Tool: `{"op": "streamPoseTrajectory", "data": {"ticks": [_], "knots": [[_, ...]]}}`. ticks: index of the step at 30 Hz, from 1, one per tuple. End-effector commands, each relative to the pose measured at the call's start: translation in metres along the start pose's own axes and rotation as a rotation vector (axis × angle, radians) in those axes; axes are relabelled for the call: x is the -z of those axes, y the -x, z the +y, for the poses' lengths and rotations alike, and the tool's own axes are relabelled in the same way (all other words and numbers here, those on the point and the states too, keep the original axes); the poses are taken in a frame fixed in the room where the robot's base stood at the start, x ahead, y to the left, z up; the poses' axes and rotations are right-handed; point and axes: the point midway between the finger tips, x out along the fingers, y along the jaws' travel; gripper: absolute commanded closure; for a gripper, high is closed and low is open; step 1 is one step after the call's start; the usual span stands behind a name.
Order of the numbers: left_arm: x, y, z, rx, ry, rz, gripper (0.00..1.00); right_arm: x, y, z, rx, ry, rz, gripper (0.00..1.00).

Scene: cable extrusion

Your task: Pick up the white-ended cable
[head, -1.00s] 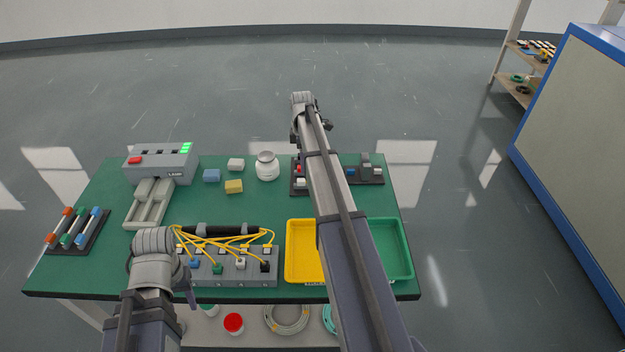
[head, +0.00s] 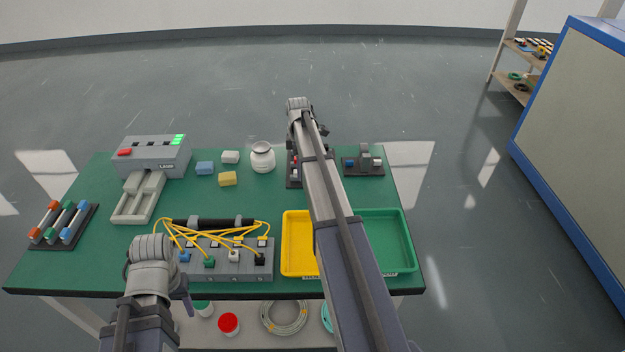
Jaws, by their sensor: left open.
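The white-ended cable (head: 234,256) is a yellow cable whose white plug sits at the front of a grey block (head: 222,273). Blue (head: 184,257), green (head: 209,262) and black (head: 260,258) plugs sit in the same row. The yellow cables fan out from a black bar (head: 235,222) behind the block. My left gripper (head: 187,295) is open, low at the block's front left; my own wrist hides much of it. My right arm reaches over the trays, with its gripper (head: 321,129) near the table's far edge; its jaws are too small to read.
A yellow tray (head: 289,270) and a green tray (head: 405,268) stand right of the block, partly behind my right arm. A grey machine (head: 150,150), a rack of coloured tubes (head: 88,228), small blocks and a white jar (head: 262,160) occupy the table. The table's middle is clear.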

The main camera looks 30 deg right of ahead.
Motion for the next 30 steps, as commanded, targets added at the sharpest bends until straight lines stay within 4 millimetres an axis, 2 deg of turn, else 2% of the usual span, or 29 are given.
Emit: {"op": "streamPoseTrajectory", "data": {"ticks": [1,2,10,27,30], "knots": [[0.0006,-0.0105,0.0010,0.000,0.000,0.000,0.50,0.0000,-0.0105,0.0001,0.000,0.000,0.000,0.38],[0.0007,-0.0119,0.0011,0.000,0.000,0.000,0.50,-0.0001,-0.0119,0.0001,0.000,0.000,0.000,0.38],[0.0006,-0.0108,0.0010,0.000,0.000,0.000,0.50,-0.0001,-0.0109,0.0002,0.000,0.000,0.000,0.38],[0.0006,-0.0109,0.0010,0.000,0.000,0.000,0.50,-0.0001,-0.0109,0.0002,0.000,0.000,0.000,1.00],[0.0006,-0.0109,0.0010,0.000,0.000,0.000,0.50,-0.0001,-0.0110,0.0001,0.000,0.000,0.000,1.00]]}}
